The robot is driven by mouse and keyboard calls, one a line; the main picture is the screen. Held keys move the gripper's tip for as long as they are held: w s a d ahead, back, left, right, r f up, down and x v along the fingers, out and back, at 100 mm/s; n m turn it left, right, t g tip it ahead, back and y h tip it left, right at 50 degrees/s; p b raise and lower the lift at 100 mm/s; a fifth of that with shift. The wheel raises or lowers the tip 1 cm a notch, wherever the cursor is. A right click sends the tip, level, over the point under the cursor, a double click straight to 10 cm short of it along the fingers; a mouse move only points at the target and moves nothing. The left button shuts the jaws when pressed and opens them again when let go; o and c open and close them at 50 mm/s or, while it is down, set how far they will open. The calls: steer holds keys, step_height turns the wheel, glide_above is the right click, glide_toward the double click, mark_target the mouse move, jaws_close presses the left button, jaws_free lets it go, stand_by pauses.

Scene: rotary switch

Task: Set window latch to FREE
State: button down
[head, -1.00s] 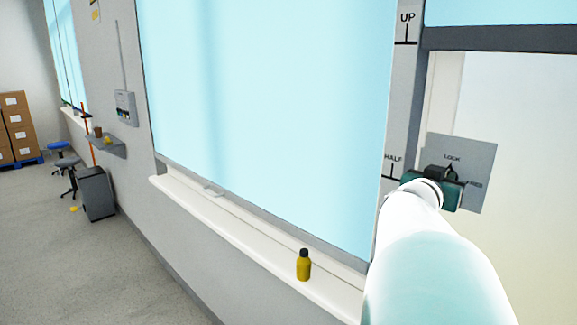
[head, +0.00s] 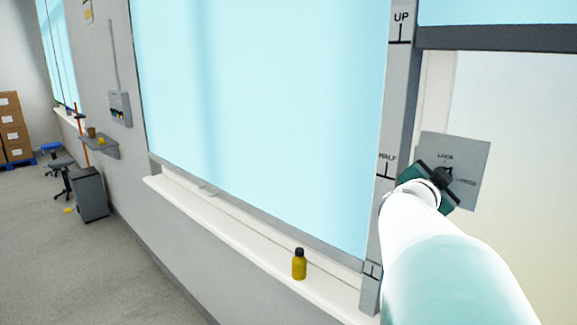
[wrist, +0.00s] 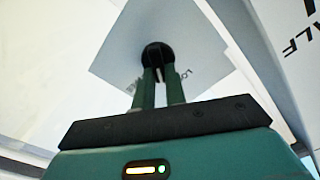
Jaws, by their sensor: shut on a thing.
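The window latch is a dark round knob (wrist: 157,53) on a grey plate (head: 474,150) with a LOCK label above the knob and a FREE label to its right. In the head view, my gripper (head: 442,180) is at the knob and hides part of it. In the wrist view, the two fingers of my gripper (wrist: 159,75) stand on either side of the knob's grip, shut on it. The wrist view shows the plate (wrist: 112,55) turned, with the LOCK lettering upside down near the right finger. Which label the knob points to is unclear.
A blind or bright pane fills the middle, beside a grey post (head: 400,110) marked UP and HALF. A yellow bottle (head: 299,265) stands on the white sill (head: 240,240). Stools, a grey cabinet (head: 90,194) and boxes are far left, with open floor.

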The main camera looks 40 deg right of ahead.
steer(key=m, duration=0.7)
steer(key=f+m, duration=0.1)
steer(key=m, duration=0.2)
steer(key=shift+s+m, duration=0.25)
steer(key=shift+m, duration=0.15)
stand_by(0.4)
steer(key=c, duration=1.4)
jaws_free()
steer(key=shift+c, duration=0.2)
steer(key=s+a, duration=0.2)
steer(key=a, duration=1.1)
steer(key=shift+a, duration=0.3)
